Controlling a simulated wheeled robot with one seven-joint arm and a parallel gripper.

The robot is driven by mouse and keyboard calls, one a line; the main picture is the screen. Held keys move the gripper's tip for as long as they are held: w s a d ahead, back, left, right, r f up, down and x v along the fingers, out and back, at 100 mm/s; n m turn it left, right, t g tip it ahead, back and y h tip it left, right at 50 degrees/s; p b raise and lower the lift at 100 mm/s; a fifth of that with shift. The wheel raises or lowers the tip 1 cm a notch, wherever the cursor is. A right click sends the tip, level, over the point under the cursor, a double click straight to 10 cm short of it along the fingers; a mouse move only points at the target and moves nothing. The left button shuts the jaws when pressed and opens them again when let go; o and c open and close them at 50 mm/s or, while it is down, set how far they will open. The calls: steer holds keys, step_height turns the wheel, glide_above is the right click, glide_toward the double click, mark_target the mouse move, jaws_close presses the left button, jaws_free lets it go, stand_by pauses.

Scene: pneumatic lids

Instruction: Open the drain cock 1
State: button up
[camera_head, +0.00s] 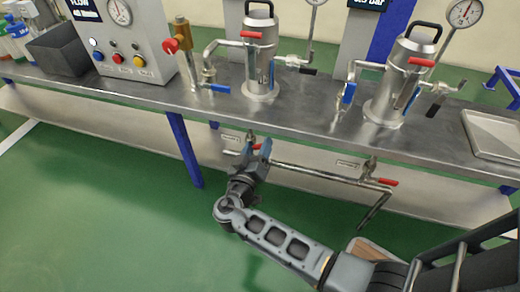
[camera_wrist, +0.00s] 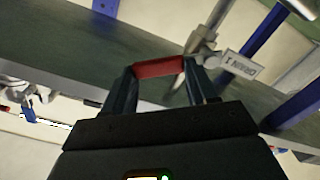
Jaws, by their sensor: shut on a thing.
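The drain cock 1 has a metal body (camera_head: 250,136) under the bench, below the left vessel, and a red handle (camera_wrist: 158,67). Its label, "DRAIN 1", (camera_wrist: 240,66) shows upside down beside it in the wrist view. My gripper (camera_head: 256,151) is under the bench's front edge. In the wrist view its two fingers lie at both ends of the red handle, and it is shut on it. In the head view the fingers hide most of the handle.
The steel bench (camera_head: 300,112) runs above my gripper. A second drain cock with a red handle (camera_head: 388,182) sits on the pipe (camera_head: 315,173) to the right. A blue leg (camera_head: 184,150) stands to the left. The green floor in front is open.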

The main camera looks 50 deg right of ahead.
steer(key=shift+o, duration=0.2)
steer(key=n, duration=0.2)
steer(key=w+r+n+p, duration=0.1)
steer(key=w+a+n, duration=0.1)
steer(key=n, duration=0.1)
steer(key=shift+w+r+n, duration=0.1)
steer(key=shift+r+n, duration=0.2)
steer(key=shift+w+a+r+n, duration=0.2)
steer(key=shift+w+n, duration=0.15)
steer(key=shift+n, duration=0.15)
steer(key=shift+w+r+p, duration=0.1)
steer(key=shift+p, duration=0.2)
steer(key=o, duration=1.5)
steer(key=shift+c, duration=0.2)
steer(key=s+a+f, duration=0.1)
steer(key=s+a, duration=0.3)
steer(key=a, duration=0.3)
steer(key=shift+s+a+f, duration=0.3)
steer(key=shift+s+f, duration=0.05)
